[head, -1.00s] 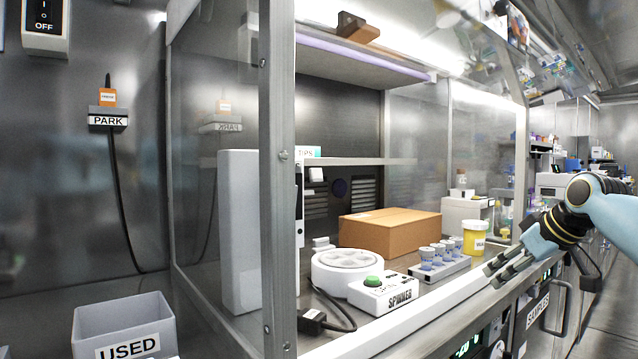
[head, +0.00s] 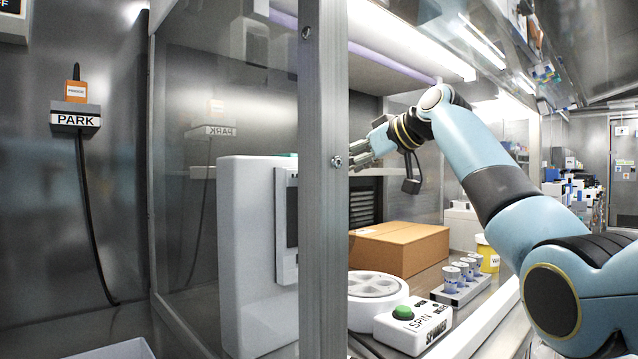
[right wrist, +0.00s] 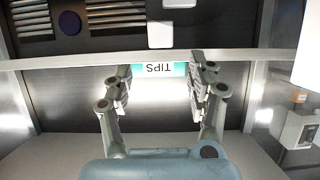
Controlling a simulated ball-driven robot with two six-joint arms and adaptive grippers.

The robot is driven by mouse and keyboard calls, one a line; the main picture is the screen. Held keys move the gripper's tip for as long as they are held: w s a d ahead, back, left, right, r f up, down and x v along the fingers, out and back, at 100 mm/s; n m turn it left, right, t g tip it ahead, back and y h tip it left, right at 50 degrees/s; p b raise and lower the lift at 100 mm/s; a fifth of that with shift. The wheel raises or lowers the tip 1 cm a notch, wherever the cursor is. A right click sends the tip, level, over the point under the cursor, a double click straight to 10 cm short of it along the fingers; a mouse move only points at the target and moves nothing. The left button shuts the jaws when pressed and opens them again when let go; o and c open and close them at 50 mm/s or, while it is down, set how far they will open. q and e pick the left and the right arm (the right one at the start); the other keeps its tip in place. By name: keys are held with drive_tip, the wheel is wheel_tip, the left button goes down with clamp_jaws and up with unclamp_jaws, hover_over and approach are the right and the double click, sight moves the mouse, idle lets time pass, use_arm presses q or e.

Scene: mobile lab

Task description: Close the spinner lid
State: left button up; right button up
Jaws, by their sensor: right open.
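The spinner (head: 375,287) is a low round white unit on the bench inside the glass-fronted cabinet, with a wheel-like top with several openings. I cannot make out a separate raised lid. Its control box (head: 413,324) has a green button and a SPINNER label. My right gripper (head: 357,155) is high above and behind the spinner, apart from it, pointing left, partly behind the metal post. In the right wrist view the right gripper (right wrist: 161,82) is open and empty, its fingers wide apart. My left gripper is not in view.
A metal post (head: 322,200) stands in front. A tall white unit (head: 245,260) is behind the left glass. A cardboard box (head: 405,250), a vial rack (head: 462,288) and a yellow tub (head: 487,255) stand near the spinner.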

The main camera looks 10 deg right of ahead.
drive_tip(key=x, duration=0.4)
drive_tip(key=shift+a+f+b, duration=0.2)
drive_tip(key=shift+b, duration=0.2)
drive_tip(key=x, duration=0.3)
drive_tip(key=shift+w+a+f+b, duration=0.1)
drive_tip(key=shift+w+b, duration=0.25)
drive_tip(key=shift+b, duration=0.05)
drive_tip(key=shift+w+a+f, duration=0.1)
drive_tip(key=shift+w+a, duration=0.05)
drive_tip(key=shift+w, duration=0.1)
drive_tip(key=shift+w+a, duration=0.1)
drive_tip(key=shift+w, duration=0.05)
drive_tip(key=c, duration=1)
clamp_jaws()
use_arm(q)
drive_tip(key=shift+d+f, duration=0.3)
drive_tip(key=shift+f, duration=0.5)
